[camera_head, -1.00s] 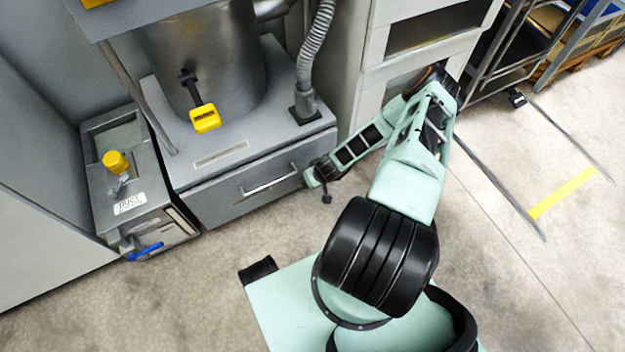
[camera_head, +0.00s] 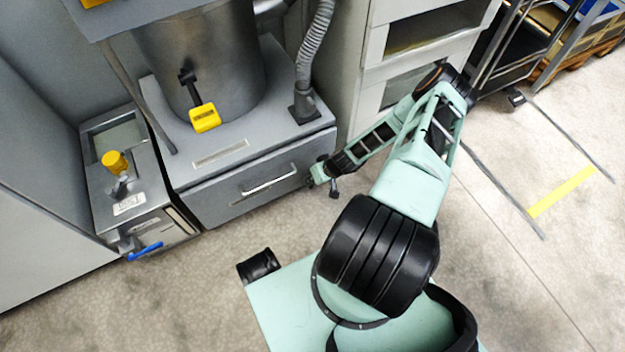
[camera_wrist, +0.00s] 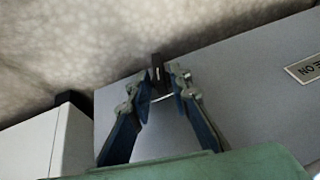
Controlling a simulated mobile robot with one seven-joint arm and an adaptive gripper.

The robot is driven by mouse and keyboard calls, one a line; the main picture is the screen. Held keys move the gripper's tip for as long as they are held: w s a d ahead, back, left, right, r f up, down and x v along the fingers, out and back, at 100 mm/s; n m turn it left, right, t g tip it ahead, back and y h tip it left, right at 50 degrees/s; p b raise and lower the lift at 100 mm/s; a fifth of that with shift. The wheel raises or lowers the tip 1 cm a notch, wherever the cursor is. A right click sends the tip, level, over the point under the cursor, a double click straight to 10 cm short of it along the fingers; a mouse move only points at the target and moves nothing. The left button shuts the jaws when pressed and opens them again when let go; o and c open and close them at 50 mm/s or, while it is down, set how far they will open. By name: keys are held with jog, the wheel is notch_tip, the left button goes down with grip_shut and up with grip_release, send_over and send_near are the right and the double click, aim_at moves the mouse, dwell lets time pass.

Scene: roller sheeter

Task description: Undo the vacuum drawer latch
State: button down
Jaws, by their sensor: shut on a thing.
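The grey vacuum drawer (camera_head: 225,197) with its bar handle (camera_head: 270,186) sits low under the metal canister and looks closed. My gripper (camera_head: 318,178) is at the drawer's right front end in the head view. In the wrist view, the fingertips of my gripper (camera_wrist: 160,84) are close together around a small dark upright tab, which looks like the latch (camera_wrist: 157,70), beside a grey panel. The gripper is shut on this tab. The fingers hide its lower part, and I cannot tell its exact turn.
A metal canister (camera_head: 205,55) with a yellow-handled lever (camera_head: 205,118) stands above the drawer. A ribbed hose (camera_head: 317,45) rises at its right. A grey box with a yellow knob (camera_head: 115,162) and blue lever (camera_head: 145,251) stands at left.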

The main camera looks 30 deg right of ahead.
jog(key=shift+w+d+f+m+y, duration=0.1)
jog(key=shift+d+f+m+y, duration=0.15)
jog(key=shift+y, duration=0.9)
jog(key=shift+s+d+f+m+y, duration=0.1)
jog(key=shift+d+m+y, duration=0.2)
jog(key=shift+y, duration=0.8)
jog(key=shift+w+d+f+m+y, duration=0.1)
jog(key=shift+d+f+m+y, duration=0.15)
jog(key=shift+y, duration=0.9)
jog(key=shift+t+y, duration=0.3)
jog(key=shift+y, duration=0.2)
jog(key=shift+w, duration=0.1)
jog(key=c, duration=2)
grip_release()
jog(key=v, duration=1.2)
